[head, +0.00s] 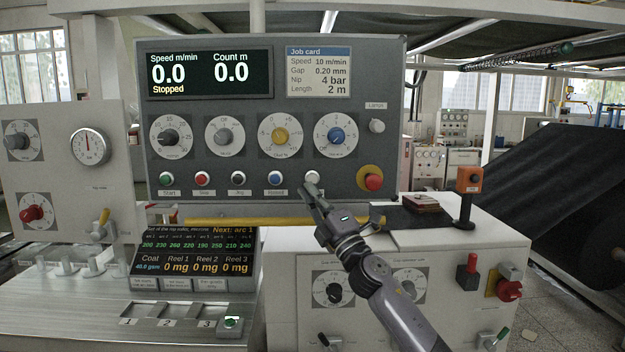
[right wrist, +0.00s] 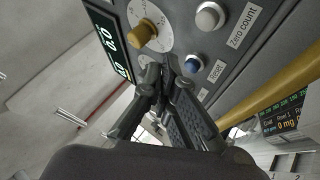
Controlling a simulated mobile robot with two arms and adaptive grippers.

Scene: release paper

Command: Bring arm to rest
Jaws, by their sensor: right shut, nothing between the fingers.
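My right gripper (head: 313,198) is in front of the lower edge of the grey control panel (head: 200,205), just below the white push button (head: 312,177). Its fingers are shut and empty. The right wrist view shows the closed fingertips (right wrist: 163,78) close to the panel face, beside the blue Reset button (right wrist: 192,64). The white Zero count button (right wrist: 210,16) is above and right of them there. I cannot tell whether the fingertips touch the panel. My right arm reaches up from the lower right in the head view. My left gripper is not in view.
A yellow bar (head: 300,221) runs below the panel. A red stop button (head: 373,182), an orange box on a post (head: 468,180) and a dark red stack (head: 421,202) stand to the right. The display reads 0.0, Stopped. Black sheet (head: 575,180) hangs at far right.

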